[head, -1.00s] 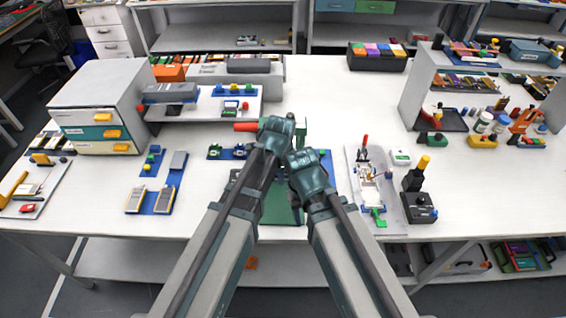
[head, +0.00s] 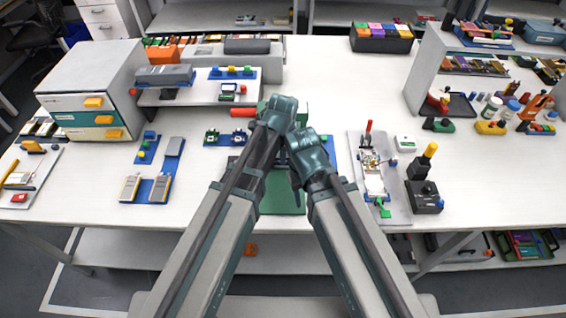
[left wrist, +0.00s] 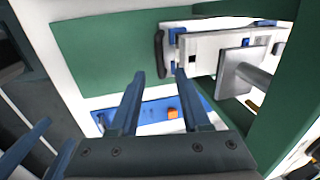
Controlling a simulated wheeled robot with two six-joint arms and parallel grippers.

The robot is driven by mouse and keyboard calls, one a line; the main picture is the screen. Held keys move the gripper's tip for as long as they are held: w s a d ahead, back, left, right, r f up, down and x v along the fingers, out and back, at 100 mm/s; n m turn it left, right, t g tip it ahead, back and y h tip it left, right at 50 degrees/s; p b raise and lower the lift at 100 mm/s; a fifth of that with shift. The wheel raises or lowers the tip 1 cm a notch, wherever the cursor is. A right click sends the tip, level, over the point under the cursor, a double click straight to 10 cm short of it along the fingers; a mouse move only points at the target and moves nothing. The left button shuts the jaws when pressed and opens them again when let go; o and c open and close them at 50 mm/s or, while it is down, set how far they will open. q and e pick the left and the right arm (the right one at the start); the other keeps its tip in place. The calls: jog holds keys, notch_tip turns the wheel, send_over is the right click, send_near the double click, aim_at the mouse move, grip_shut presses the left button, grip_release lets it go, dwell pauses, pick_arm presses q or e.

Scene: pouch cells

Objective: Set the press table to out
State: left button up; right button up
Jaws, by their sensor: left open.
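The green press (head: 283,200) stands at the table's front middle, largely hidden by my arms in the head view. In the left wrist view its green base (left wrist: 105,55) carries the pale press table (left wrist: 200,58) with a black handle (left wrist: 160,52) at its near end. A grey square pressing plate (left wrist: 238,72) on a shaft overlaps the press table. My left gripper (left wrist: 157,75) is open, its two fingertips apart on either side below the handle, not visibly touching it; it also shows in the head view (head: 280,112). My right gripper (head: 308,152) is beside it, its fingers hidden.
A red lever grip (head: 243,112) sticks out left of my left gripper. A blue strip with an orange piece (left wrist: 172,113) lies by the press base. A fixture board with a red handle (head: 372,170) and a black device (head: 425,195) stand to the right. Drawers (head: 95,95) stand left.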

pick_arm(q)
jog(key=f+b, duration=0.3)
jog(key=w+f+b, duration=0.1)
jog(key=f, duration=0.1)
jog(key=shift+f+b, duration=0.25)
jog(key=shift+b, duration=0.1)
pick_arm(e)
notch_tip(320, 180, down, 5)
jog(key=shift+f, duration=0.2)
pick_arm(q)
jog(key=shift+r, duration=0.1)
grip_shut()
dwell(0.6)
